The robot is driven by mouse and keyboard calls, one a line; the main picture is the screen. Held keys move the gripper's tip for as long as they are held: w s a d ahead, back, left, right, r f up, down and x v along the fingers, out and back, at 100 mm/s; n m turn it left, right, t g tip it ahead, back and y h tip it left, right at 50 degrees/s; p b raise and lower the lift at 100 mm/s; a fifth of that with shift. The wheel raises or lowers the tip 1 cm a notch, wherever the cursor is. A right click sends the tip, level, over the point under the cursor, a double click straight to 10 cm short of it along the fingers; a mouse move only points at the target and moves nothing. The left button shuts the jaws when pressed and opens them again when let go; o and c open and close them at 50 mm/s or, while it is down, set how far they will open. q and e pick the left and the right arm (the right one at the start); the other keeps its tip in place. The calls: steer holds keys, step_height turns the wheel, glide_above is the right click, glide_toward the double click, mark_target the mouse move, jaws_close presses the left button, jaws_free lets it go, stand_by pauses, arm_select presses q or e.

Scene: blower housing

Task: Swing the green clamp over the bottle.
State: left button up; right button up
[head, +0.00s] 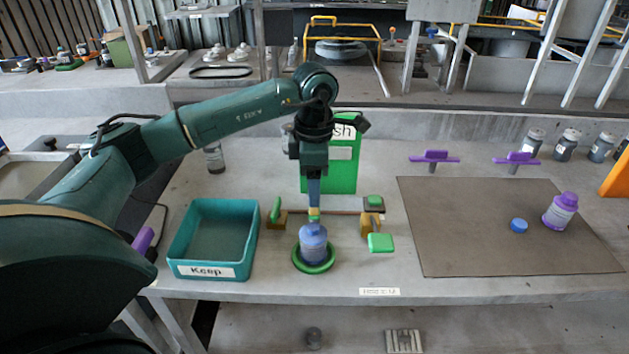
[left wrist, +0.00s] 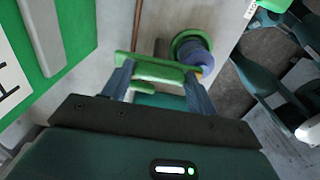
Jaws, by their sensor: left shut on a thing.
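The blue bottle (head: 314,246) stands upright in a green ring (head: 313,268) near the table's front edge. It also shows in the left wrist view (left wrist: 196,54), right of my fingers. My left gripper (head: 314,212) points down just behind the bottle and is shut on the green clamp. The clamp's green bar (left wrist: 152,68) shows between the fingers in the left wrist view, beside the bottle. In the head view the gripper hides most of it. A thin brown rod (head: 345,212) runs behind the bottle. My right gripper is not in view.
A teal "Keep" tray (head: 252,240) stands left of the bottle. Green handles (head: 276,209) on brass blocks (head: 371,222) flank it, with a green pad (head: 380,243) at right. A green panel (head: 346,177) stands behind. A brown mat (head: 470,235) holds a purple-capped bottle (head: 560,210).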

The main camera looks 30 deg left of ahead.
arm_select(q)
steer(key=o, duration=1)
step_height(320, 180, up, 13)
steer(key=shift+r, duration=0.15)
stand_by(0.4)
